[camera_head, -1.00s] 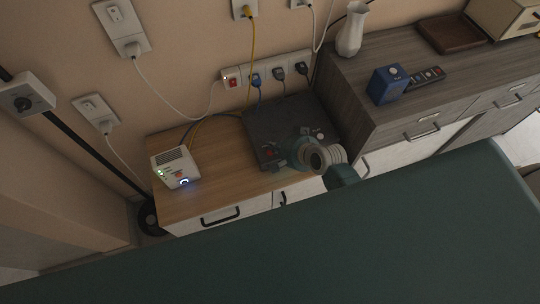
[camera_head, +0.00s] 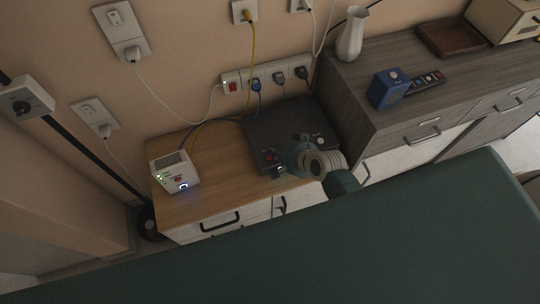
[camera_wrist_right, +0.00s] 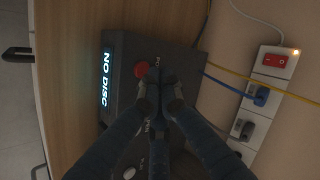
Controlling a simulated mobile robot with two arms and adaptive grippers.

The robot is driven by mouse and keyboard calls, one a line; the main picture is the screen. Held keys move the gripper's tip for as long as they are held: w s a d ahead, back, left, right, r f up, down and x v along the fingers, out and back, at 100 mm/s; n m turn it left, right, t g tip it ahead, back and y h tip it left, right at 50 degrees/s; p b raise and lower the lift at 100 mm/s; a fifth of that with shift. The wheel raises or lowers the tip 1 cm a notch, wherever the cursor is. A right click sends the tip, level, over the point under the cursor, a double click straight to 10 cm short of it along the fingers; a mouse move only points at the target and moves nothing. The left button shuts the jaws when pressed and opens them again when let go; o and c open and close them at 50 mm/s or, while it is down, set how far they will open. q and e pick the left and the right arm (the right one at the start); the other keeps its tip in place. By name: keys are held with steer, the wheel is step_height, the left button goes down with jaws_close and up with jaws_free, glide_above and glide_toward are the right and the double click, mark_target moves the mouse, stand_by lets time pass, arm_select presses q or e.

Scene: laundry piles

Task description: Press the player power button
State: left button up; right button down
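The player (camera_head: 262,128) is a flat dark box on the low wooden cabinet. It also shows in the right wrist view (camera_wrist_right: 128,110), with a lit display (camera_wrist_right: 105,77) reading "NO DISC". A round red button (camera_wrist_right: 141,70) is on the player beside the display; it shows small in the head view (camera_head: 268,156). My right gripper (camera_wrist_right: 157,76) has its fingers together over the player, with the tips just beside the red button. Whether they touch the player I cannot tell. In the head view the right gripper (camera_head: 284,164) is small and dark at the player's front. My left gripper is not in view.
A white router (camera_head: 176,172) stands left of the player on the wooden cabinet top (camera_head: 215,165). A power strip (camera_head: 265,76) with plugs and cables is behind. A taller grey cabinet (camera_head: 390,118) stands at right, holding a blue box (camera_head: 388,88), a remote (camera_head: 427,82) and a vase (camera_head: 351,35).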

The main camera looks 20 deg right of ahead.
steer(key=shift+f, duration=0.1)
stand_by(0.5)
steer(key=shift+f, duration=0.45)
stand_by(0.4)
steer(key=shift+r+p, duration=0.55)
steer(key=shift+p, duration=0.15)
step_height(320, 180, up, 6)
steer(key=p, duration=0.7)
steer(key=shift+r, duration=0.1)
